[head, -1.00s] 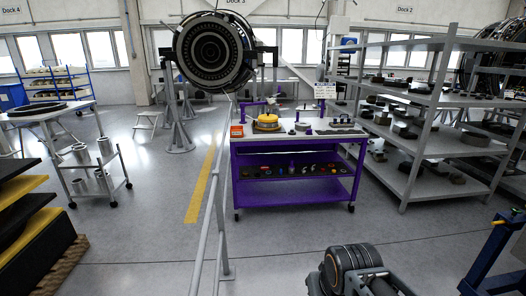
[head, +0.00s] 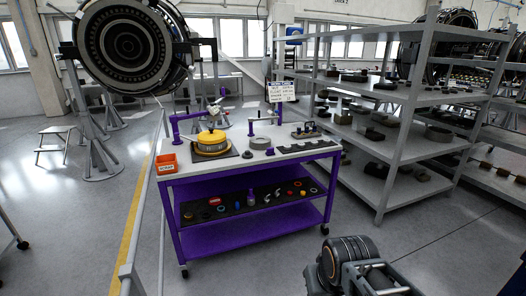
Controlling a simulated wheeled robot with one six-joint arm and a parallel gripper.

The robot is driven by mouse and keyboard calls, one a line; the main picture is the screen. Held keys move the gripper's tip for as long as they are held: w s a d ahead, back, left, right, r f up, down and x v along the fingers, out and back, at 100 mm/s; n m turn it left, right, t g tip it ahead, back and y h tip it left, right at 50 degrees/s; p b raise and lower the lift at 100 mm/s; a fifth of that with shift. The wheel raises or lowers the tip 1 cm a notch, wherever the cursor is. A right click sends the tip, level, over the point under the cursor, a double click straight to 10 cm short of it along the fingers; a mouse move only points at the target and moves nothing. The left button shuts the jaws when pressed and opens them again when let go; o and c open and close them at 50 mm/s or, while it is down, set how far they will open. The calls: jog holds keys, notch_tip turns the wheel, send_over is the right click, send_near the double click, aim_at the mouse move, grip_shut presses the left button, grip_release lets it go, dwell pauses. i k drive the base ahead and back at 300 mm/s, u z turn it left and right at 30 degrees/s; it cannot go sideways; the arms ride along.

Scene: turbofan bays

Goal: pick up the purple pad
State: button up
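A purple cart (head: 174,222) with a white top stands ahead in the head view. I cannot surely make out a purple pad. A small upright purple item (head: 251,200) is on the cart's dark middle shelf, among several small coloured parts; it is too small to tell what it is. My arm shows at the bottom right, well apart from the cart. The fingers of my gripper do not show.
On the cart top are a yellow round part (head: 211,138), an orange bin (head: 166,164) and purple clamp arms. A grey railing (head: 129,272) runs on the left. Grey shelving (head: 389,165) stands at the right. Floor before the cart is clear.

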aim_at(270, 150)
jog(key=u, duration=0.3)
jog(key=i, duration=0.85)
jog(key=u, duration=0.4)
jog(key=i, duration=1.35)
jog(key=z, duration=0.4)
